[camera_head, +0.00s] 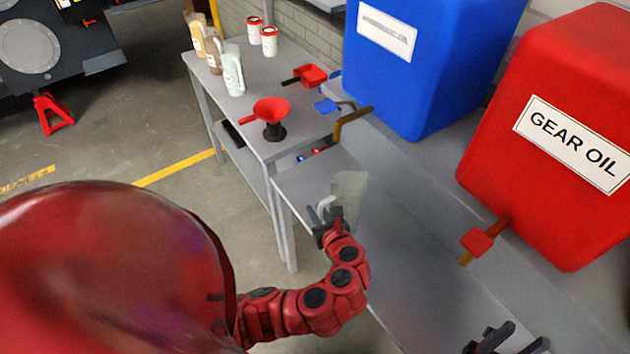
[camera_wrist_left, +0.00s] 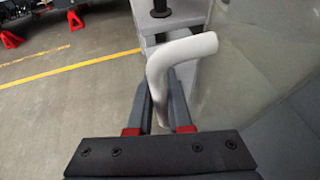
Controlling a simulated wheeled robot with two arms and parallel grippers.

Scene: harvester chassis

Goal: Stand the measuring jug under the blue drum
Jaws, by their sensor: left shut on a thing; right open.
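The translucent measuring jug (camera_head: 350,190) is at the lower bench, in front of and below the blue drum (camera_head: 425,60). The drum's brass tap (camera_head: 352,117) sticks out above and beyond the jug. My left gripper (camera_head: 326,212) is shut on the jug's handle; the white handle (camera_wrist_left: 180,55) and clear jug body (camera_wrist_left: 265,80) show in the left wrist view, with the handle between the fingers (camera_wrist_left: 165,100). The jug looks roughly upright; I cannot tell whether its base touches the bench. My right gripper (camera_head: 500,342) is open and empty at the bottom edge, partly cut off.
A red drum (camera_head: 560,140) labelled GEAR OIL, with a red-handled tap (camera_head: 477,241), stands to the right. The lower grey bench (camera_head: 400,250) has free room below the drums. A side table (camera_head: 240,110) holds a red funnel (camera_head: 270,110), bottles and tubs.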

